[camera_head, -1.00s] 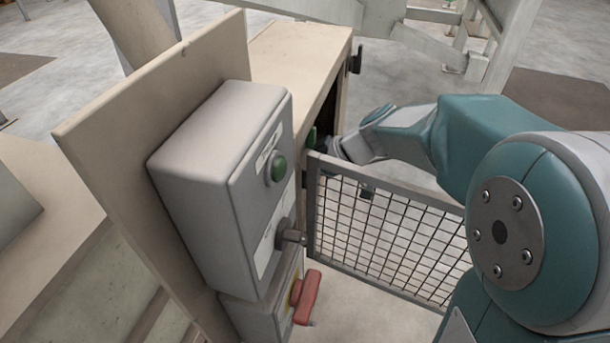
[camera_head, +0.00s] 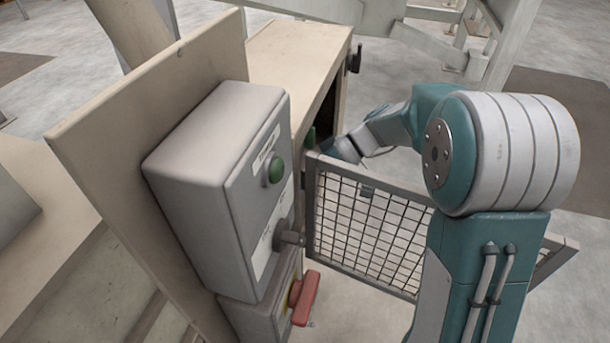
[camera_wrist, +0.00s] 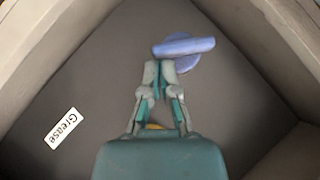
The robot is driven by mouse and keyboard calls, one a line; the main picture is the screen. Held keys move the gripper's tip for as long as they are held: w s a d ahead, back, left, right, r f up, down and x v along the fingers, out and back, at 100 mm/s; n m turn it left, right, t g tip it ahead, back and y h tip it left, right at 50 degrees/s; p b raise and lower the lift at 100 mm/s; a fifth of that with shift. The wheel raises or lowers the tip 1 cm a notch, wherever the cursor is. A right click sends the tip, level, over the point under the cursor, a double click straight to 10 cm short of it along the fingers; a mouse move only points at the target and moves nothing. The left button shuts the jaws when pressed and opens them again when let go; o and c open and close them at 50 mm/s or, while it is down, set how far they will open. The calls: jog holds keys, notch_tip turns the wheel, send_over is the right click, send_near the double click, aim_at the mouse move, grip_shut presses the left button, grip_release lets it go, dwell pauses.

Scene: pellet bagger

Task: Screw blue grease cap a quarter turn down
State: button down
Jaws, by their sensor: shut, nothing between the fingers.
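The blue grease cap (camera_wrist: 188,52) shows in the wrist view, at the top centre of a dark recess. It has a round base and a raised bar across it. My gripper (camera_wrist: 160,70) points at it from below in the picture. The fingers are shut with nothing between them. Their tips overlap the bar's left part in the picture; I cannot tell whether they touch it. A white label reading "Grease" (camera_wrist: 62,128) is at lower left. In the head view the cap and my fingertips are hidden behind the cabinet edge.
A mesh guard door (camera_head: 365,225) stands open beside the cabinet (camera_head: 300,50), close to my arm. Left of it is a grey control box (camera_head: 215,190) with a green button (camera_head: 276,170) and a dark knob (camera_head: 290,239). A red handle (camera_head: 306,298) sits below. Recess walls (camera_wrist: 50,40) surround my gripper.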

jog(key=shift+f+m+g+y, duration=0.5)
jog(key=shift+f+g, duration=0.05)
jog(key=shift+g, duration=0.15)
jog(key=shift+f, duration=0.25)
jog(key=shift+s+f+m+g+y, duration=0.15)
jog(key=shift+f+m+g+y, duration=0.15)
jog(key=shift+f+m+g, duration=0.1)
jog(key=shift+s+f, duration=0.1)
jog(key=shift+f, duration=0.1)
dwell(0.4)
